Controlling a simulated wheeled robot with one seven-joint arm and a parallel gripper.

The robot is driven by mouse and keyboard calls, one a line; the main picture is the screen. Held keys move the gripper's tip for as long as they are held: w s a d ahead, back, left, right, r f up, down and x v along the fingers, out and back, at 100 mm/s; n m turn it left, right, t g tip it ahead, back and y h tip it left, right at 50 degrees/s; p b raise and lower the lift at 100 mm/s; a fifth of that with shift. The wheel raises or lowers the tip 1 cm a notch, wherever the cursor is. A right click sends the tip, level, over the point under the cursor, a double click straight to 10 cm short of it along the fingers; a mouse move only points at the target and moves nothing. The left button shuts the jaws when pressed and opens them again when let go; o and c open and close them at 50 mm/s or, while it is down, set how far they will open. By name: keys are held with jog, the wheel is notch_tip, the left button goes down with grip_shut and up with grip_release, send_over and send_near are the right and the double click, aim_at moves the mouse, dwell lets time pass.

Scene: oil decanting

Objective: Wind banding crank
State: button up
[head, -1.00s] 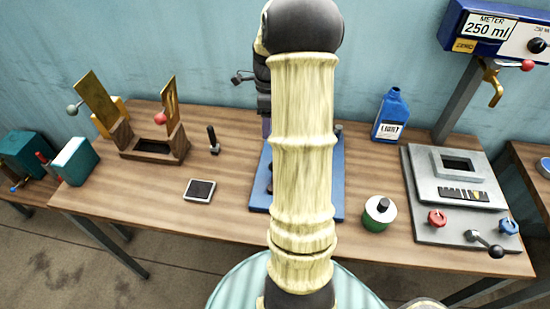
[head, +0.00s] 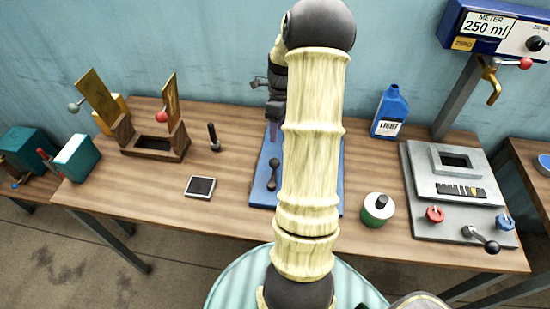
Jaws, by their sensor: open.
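A black crank-like handle (head: 272,173) with a round knob stands on the blue board (head: 262,198) in the middle of the bench. Another crank with a black ball knob (head: 491,246) is at the front right of the grey station (head: 425,232). I cannot tell from the picture which is the banding crank. My gripper (head: 275,128) is over the back of the blue board, pointing down, behind and above the black handle. It is open, small in view and partly hidden by my arm. My arm covers much of the board's right side.
A green and white canister (head: 378,210) stands right of the board, and a blue bottle (head: 391,112) behind it. The meter (head: 492,28) hangs over the grey station. A wooden holder (head: 153,145), an upright dark tool (head: 213,138) and a small flat device (head: 200,187) are left.

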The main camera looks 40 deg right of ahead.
aim_at(275, 159)
jog(key=f, duration=0.4)
jog(key=s+a+f+p, duration=0.1)
jog(key=f, duration=0.3)
jog(key=a+f, duration=0.1)
jog(key=f, duration=0.3)
jog(key=shift+s+f+p, duration=0.15)
jog(key=shift+p, duration=0.25)
jog(key=shift+c, duration=0.3)
grip_shut()
